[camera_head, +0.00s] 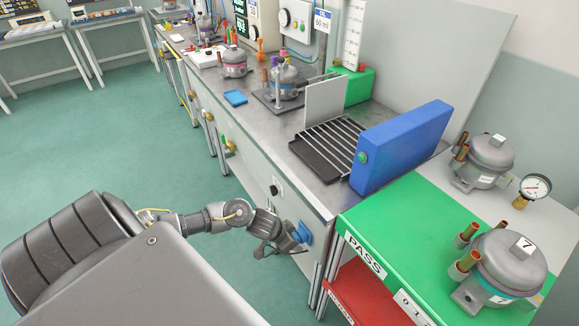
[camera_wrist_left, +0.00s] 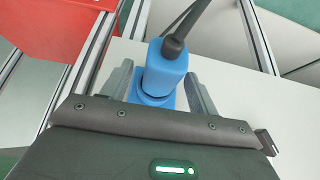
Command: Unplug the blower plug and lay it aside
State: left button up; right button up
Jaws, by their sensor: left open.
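The blue blower plug (camera_head: 304,231) sits at the front panel of the workbench, low near its right end. In the left wrist view the plug (camera_wrist_left: 163,76) has a black cable end at its top, and a wider blue round part shows at its lower end. My left gripper (camera_head: 291,240) is at the plug. In the wrist view its two fingers (camera_wrist_left: 158,82) stand open on either side of the plug, with the plug between them. Whether a finger touches it I cannot tell. My right gripper is not in view.
The bench's grey front panel (camera_head: 255,175) carries a dark switch (camera_head: 275,189). On top stand a blue blower box (camera_head: 400,147) and a black ribbed rack (camera_head: 325,147). A green PASS table (camera_head: 385,235) stands at the right, above a red shelf (camera_head: 365,290). The floor at left is clear.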

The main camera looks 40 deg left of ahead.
pick_arm(q)
grip_shut()
dwell(0.8)
jog(key=shift+s+a, duration=0.15)
jog(key=shift+s, duration=0.15)
jog(key=shift+s+a+p, duration=0.2)
jog(key=shift+s+p, duration=0.1)
jog(key=shift+s, duration=0.45)
jog(key=shift+s+a+p, duration=0.25)
jog(key=shift+s+p, duration=0.05)
jog(key=shift+s, duration=0.45)
jog(key=shift+s+a+p, duration=0.2)
jog(key=shift+s+p, duration=0.1)
jog(key=shift+s, duration=0.45)
